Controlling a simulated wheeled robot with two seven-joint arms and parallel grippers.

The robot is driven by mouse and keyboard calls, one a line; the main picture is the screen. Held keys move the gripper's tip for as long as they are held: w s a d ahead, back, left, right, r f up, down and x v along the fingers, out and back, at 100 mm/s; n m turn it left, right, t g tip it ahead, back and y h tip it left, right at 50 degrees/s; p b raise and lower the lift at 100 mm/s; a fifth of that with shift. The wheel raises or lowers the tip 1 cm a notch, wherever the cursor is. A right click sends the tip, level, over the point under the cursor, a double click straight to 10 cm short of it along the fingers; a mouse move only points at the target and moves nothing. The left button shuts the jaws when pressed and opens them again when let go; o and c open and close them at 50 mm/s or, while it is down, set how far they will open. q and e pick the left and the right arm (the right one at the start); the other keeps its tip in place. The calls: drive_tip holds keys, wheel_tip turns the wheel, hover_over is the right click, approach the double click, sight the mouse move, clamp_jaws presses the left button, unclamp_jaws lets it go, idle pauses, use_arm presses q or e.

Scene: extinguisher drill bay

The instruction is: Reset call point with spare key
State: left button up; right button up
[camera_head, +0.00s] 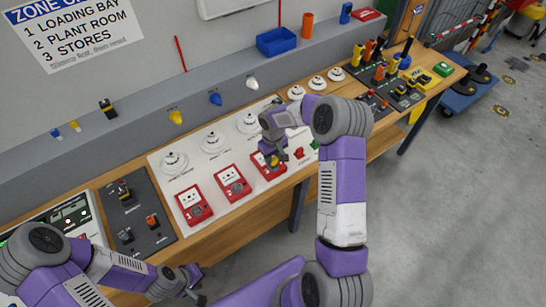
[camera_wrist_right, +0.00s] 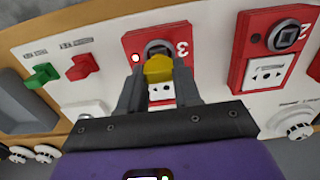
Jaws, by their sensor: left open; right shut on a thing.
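Three red call points are mounted on the white panel (camera_head: 165,195): call point 1 (camera_head: 193,205), call point 2 (camera_head: 232,183) and call point 3 (camera_head: 260,168). My right gripper (camera_head: 273,160) is at call point 3. In the right wrist view its fingers are shut on a yellow key (camera_wrist_right: 158,68), held in front of the round keyhole of call point 3 (camera_wrist_right: 138,38). Whether the key tip is inside the hole is hidden. A pale lamp (camera_wrist_right: 136,57) shows on that call point. My left gripper (camera_head: 192,284) is open and empty, low in front of the bench.
Round white detectors (camera_head: 213,143) line the panel behind the call points. Red and green small parts (camera_wrist_right: 82,67) sit beside call point 3. Yellow, blue and white pieces (camera_head: 215,99) stand on the grey ledge. A blue bin (camera_head: 277,41) is further back.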

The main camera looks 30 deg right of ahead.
drive_tip(key=shift+f+b, duration=0.4)
drive_tip(key=shift+f, duration=0.15)
idle(0.4)
drive_tip(key=shift+m+b, duration=0.65)
drive_tip(key=shift+m, duration=0.45)
drive_tip(key=shift+d+m+b, duration=0.1)
drive_tip(key=shift+m+b, duration=0.5)
drive_tip(key=shift+m, duration=1.1)
drive_tip(key=shift+m+b, duration=0.45)
drive_tip(key=shift+m, duration=0.25)
